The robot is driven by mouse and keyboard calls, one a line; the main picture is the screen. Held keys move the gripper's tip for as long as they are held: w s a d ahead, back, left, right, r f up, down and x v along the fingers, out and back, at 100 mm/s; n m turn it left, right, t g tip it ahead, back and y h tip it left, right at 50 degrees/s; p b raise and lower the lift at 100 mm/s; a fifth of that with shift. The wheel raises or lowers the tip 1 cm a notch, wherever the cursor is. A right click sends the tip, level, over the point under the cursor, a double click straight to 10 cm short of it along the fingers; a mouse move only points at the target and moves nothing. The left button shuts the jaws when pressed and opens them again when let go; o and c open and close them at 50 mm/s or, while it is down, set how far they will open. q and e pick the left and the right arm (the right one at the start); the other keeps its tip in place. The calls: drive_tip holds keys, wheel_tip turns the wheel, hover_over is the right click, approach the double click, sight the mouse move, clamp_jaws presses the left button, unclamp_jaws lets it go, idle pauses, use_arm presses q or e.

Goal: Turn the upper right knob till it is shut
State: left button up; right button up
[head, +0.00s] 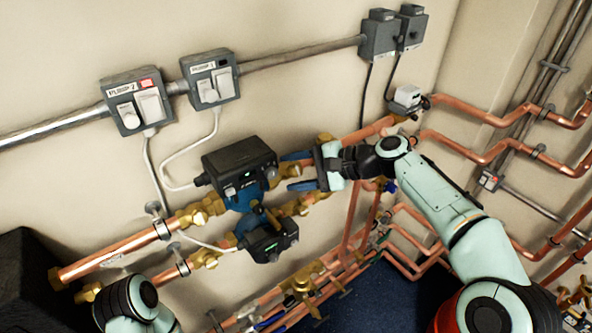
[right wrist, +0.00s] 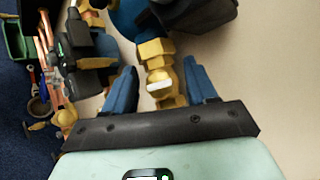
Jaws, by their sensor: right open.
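My right gripper (head: 287,171) is open beside the upper black-and-blue pump (head: 240,165), with one blue finger above the other. In the right wrist view the open fingers (right wrist: 160,66) stand either side of a brass valve (right wrist: 152,52) with a pale-faced, knob-like end (right wrist: 160,86). I see no clear contact. In the head view my gripper hides most of the upper right valve; a bit of brass (head: 325,137) shows above it. Its handle angle cannot be read. My left gripper is out of view.
A lower pump (head: 270,240) and brass fittings (head: 290,208) sit just below my gripper. Copper pipes (head: 375,128) run right. Grey switch boxes (head: 137,102) are on the wall above. A black box (head: 30,275) is at lower left.

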drive_tip(key=v, duration=1.3)
drive_tip(key=shift+r, duration=0.2)
drive_tip(key=shift+s, duration=0.15)
drive_tip(key=w+d+f+m+h, duration=0.1)
drive_tip(key=w+f+m+h, duration=0.2)
drive_tip(key=f, duration=2.2)
drive_tip(key=s+d+f+n+g+h, duration=0.1)
drive_tip(key=s+f+h, duration=0.15)
drive_tip(key=f, duration=0.65)
drive_tip(key=s+d+f+n+h, duration=0.1)
drive_tip(key=s+f, duration=0.3)
drive_tip(key=f, duration=0.5)
drive_tip(key=s+f+n+g+h, duration=0.2)
drive_tip(key=s+f, duration=1.1)
drive_tip(key=s, duration=0.1)
drive_tip(key=s+a+f+n, duration=0.1)
drive_tip(key=s+f, duration=0.1)
drive_tip(key=s, duration=0.5)
drive_tip(key=s+a+f+n+g, duration=0.1)
drive_tip(key=s+n, duration=0.1)
drive_tip(key=s, duration=0.6)
drive_tip(key=shift+s+f+n+h, duration=0.3)
drive_tip(key=shift+s+f+h, duration=0.05)
drive_tip(key=shift+f, duration=0.05)
